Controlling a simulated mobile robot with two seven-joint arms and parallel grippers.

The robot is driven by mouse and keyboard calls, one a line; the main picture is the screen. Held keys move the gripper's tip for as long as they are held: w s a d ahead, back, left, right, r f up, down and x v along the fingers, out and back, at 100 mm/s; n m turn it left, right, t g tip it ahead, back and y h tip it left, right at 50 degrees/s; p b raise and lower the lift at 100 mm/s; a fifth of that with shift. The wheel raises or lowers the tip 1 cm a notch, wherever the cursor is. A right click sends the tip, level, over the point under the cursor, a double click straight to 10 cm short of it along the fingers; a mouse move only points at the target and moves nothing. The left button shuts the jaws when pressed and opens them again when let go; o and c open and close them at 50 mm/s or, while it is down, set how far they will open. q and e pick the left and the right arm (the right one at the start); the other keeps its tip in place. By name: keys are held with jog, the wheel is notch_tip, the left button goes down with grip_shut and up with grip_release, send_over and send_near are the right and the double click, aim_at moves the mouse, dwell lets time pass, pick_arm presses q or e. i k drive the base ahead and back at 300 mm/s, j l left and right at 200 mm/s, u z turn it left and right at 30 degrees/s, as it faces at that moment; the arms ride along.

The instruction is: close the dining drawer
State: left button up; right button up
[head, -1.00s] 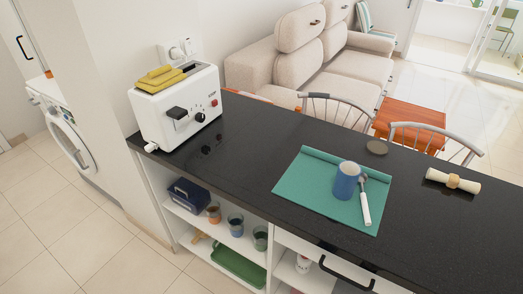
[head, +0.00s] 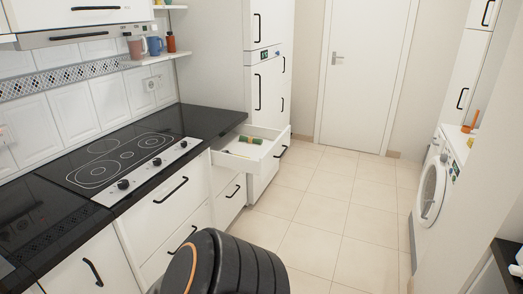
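A white drawer (head: 236,154) is pulled out from under the far end of the black kitchen counter. It has a black bar handle (head: 281,151) on its front. A dark green item (head: 250,140) and other small things lie in it. I cannot tell whether it is the dining drawer. The drawer under the dining counter is not in view now; only a dark edge of a counter (head: 507,262) shows at the lower right. Neither gripper is in view. A black rounded arm link of mine fills the bottom middle.
A hob (head: 120,160) is set in the counter at left, with shut white drawers (head: 165,222) below. A white door (head: 365,70) stands at the back, and a washing machine (head: 428,190) at right. The tiled floor (head: 335,215) between is clear.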

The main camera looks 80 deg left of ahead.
aim_at(264, 157)
jog(key=u, duration=1.55)
jog(key=l+u, duration=0.1)
jog(key=u, duration=0.25)
jog(key=l+u, duration=0.1)
jog(key=u, duration=0.3)
jog(key=l+u, duration=0.15)
jog(key=u, duration=0.2)
jog(key=l, duration=0.4)
